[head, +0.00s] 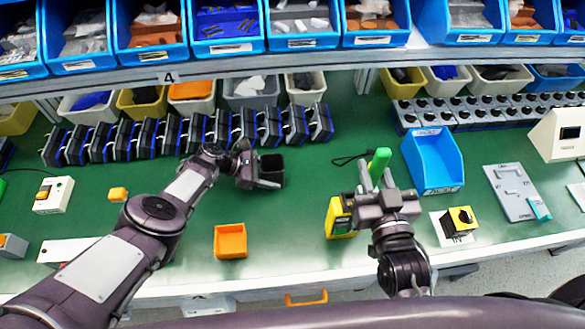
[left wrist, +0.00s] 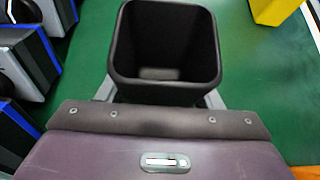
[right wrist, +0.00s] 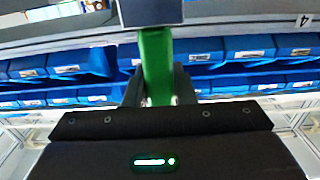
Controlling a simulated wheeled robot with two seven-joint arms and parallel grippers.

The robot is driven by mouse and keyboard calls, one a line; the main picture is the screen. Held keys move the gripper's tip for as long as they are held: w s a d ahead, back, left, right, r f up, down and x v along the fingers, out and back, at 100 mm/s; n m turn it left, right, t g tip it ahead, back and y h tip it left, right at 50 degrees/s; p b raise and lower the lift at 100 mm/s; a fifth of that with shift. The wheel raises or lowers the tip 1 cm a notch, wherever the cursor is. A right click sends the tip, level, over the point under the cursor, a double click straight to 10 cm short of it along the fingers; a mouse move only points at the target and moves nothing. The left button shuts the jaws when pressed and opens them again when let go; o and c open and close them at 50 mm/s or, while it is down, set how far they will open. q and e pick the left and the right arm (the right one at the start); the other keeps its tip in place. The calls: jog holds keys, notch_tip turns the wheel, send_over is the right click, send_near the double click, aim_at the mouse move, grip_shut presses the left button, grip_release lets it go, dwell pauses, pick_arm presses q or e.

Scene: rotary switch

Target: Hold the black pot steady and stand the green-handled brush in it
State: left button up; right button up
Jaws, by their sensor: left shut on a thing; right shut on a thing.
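The black pot (head: 271,167) is a square, open-topped cup upright at the middle of the green bench. My left gripper (head: 262,182) is shut on its near side. The left wrist view shows the pot (left wrist: 165,45) between the fingers, its inside empty. The green-handled brush (head: 379,162) is to the right of the pot, clear of it. My right gripper (head: 380,190) is shut on the green handle, which also shows in the right wrist view (right wrist: 156,65) with a dark block at its end. In the head view the brush's lower part is hidden behind my gripper.
A yellow meter (head: 338,218) lies just left of my right gripper. An orange tray (head: 230,241) is in front of the pot, and a blue bin (head: 433,160) is at right. A row of black-and-blue devices (head: 190,135) stands behind. Bench between pot and brush is mostly clear.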

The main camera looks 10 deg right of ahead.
jog(key=shift+w+a, duration=0.25)
jog(key=shift+w, duration=0.15)
jog(key=w+a+f, duration=0.2)
jog(key=w+a, duration=1.6)
jog(key=a, duration=0.1)
notch_tip(320, 180, down, 13)
jog(key=shift+d, duration=0.15)
jog(key=shift+w, duration=0.1)
